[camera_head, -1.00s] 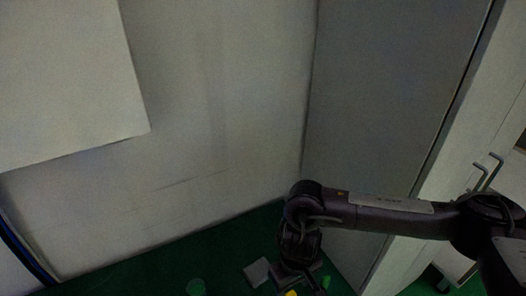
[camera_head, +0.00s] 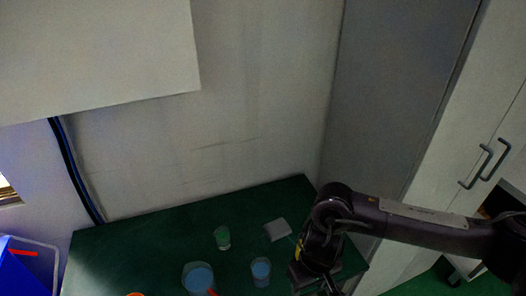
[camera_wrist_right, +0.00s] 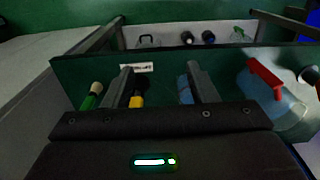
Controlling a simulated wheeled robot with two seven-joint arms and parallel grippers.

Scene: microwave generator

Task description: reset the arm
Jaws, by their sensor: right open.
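My right arm comes in from the right in the head view, bent at the elbow, with its right gripper (camera_head: 325,284) low over the right end of the dark green table (camera_head: 150,245). The gripper is partly cut off by the bottom edge there. In the right wrist view the two fingers of the right gripper (camera_wrist_right: 160,86) are spread apart. A yellow and black item (camera_wrist_right: 137,98) shows between them, beyond the gripper; nothing is seen clasped. My left gripper is not in view.
On the table are a green cup (camera_head: 222,239), a blue cup (camera_head: 261,271), a blue container (camera_head: 197,278) and a grey square (camera_head: 277,230). A tall cabinet (camera_head: 440,150) stands right. A white box (camera_head: 90,60) overhangs the table's left part. A blue bin (camera_head: 25,272) is far left.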

